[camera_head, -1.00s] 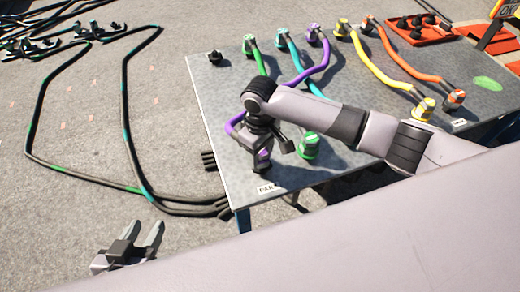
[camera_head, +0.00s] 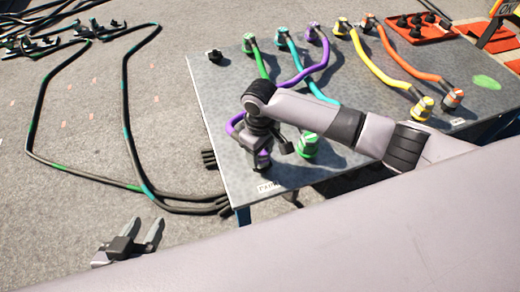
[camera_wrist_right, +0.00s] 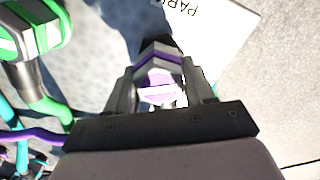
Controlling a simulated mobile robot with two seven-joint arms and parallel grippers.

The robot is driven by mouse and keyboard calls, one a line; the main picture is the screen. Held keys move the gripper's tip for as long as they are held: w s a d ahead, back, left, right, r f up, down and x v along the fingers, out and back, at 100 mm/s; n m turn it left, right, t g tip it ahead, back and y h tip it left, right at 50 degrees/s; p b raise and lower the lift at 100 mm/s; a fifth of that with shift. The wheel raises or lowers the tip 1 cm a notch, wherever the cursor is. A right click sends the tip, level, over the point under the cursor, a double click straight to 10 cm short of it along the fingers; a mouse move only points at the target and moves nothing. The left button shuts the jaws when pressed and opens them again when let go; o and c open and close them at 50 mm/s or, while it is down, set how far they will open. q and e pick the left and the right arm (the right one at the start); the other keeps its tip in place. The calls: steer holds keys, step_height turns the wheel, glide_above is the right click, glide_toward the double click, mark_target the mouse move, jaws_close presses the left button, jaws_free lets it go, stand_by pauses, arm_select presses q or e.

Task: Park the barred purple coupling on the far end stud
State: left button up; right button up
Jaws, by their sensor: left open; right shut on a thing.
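The purple coupling (camera_wrist_right: 160,85), with white bands, is between the fingers of my right gripper (camera_wrist_right: 162,92) in the right wrist view. The gripper is shut on it. A dark piece (camera_wrist_right: 158,45) shows just beyond the coupling, beside the PARK label (camera_wrist_right: 205,30); whether they touch is unclear. In the head view my right gripper (camera_head: 260,162) is low at the table's near left corner and mostly hides the coupling. The purple cable (camera_head: 233,124) runs behind my arm. A black stud (camera_head: 215,57) stands at the table's far left corner. My left gripper (camera_head: 140,238) is open and empty, off the table.
The green coupling (camera_head: 307,145) stands close to the right of my right gripper. Yellow (camera_head: 422,108) and orange (camera_head: 452,98) couplings stand further right. A red tray (camera_head: 420,30) with black pieces is at the back. Black cables (camera_head: 135,150) lie on the floor at left.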

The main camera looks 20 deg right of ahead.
steer(key=shift+f, duration=0.15)
steer(key=o, duration=1.2)
steer(key=shift+o, duration=0.2)
steer(key=shift+r, duration=0.45)
arm_select(q)
steer(key=shift+n+g+y, duration=0.3)
steer(key=shift+n+y, duration=0.2)
steer(key=shift+y, duration=0.1)
steer(key=a+f+p, duration=0.1)
steer(key=s+a+f, duration=0.1)
steer(key=a+f+p, duration=0.1)
steer(key=shift+s+f+p, duration=0.2)
steer(key=shift+s+p, duration=0.05)
steer(key=shift+p, duration=0.05)
arm_select(e)
step_height(320, 180, up, 6)
steer(key=shift+r, duration=0.15)
